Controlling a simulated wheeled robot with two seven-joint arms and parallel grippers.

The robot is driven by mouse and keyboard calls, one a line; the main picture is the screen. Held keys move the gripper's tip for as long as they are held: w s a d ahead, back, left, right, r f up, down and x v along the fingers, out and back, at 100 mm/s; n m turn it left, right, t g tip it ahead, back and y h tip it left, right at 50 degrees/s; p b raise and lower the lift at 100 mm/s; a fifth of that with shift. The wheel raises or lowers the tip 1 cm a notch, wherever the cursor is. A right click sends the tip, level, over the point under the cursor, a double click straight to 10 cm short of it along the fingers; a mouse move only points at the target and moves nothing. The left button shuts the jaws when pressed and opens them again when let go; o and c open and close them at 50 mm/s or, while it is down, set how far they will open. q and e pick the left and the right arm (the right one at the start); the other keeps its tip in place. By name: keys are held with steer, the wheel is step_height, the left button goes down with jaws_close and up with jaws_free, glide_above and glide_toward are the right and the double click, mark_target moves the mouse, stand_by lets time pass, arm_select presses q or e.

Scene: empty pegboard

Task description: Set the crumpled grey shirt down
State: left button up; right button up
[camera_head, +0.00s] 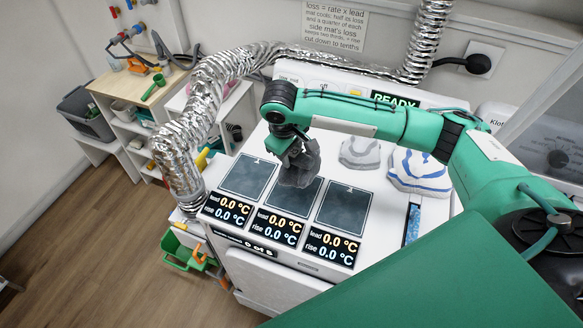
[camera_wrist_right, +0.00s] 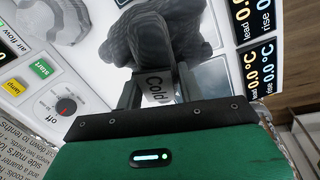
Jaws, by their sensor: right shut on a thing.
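The crumpled dark grey shirt (camera_head: 301,166) hangs from my right gripper (camera_head: 290,145) in the head view. It is over the far part of the middle dark mat (camera_head: 290,199); whether it touches the mat I cannot tell. In the right wrist view the shirt (camera_wrist_right: 165,32) bulges out beyond the right gripper's fingers (camera_wrist_right: 155,80), which are shut on it. The left mat (camera_head: 248,176) and right mat (camera_head: 344,208) are bare. My left gripper is not in view.
Displays (camera_head: 277,226) along the front edge read 0.0 °C. A silver duct (camera_head: 178,150) runs along the left. A green sign reads READY (camera_head: 395,98).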

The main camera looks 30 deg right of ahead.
mark_target(291, 171)
step_height(291, 171, down, 3)
steer(key=shift+r+p, duration=0.1)
steer(key=shift+p, duration=0.2)
step_height(291, 171, down, 5)
steer(key=shift+r+p, duration=0.1)
steer(key=shift+p, duration=0.55)
steer(key=shift+f, duration=0.2)
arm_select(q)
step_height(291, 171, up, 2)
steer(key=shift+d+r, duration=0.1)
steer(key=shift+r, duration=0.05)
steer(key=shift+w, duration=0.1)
arm_select(e)
steer(key=o, duration=1.1)
steer(key=shift+f, duration=0.1)
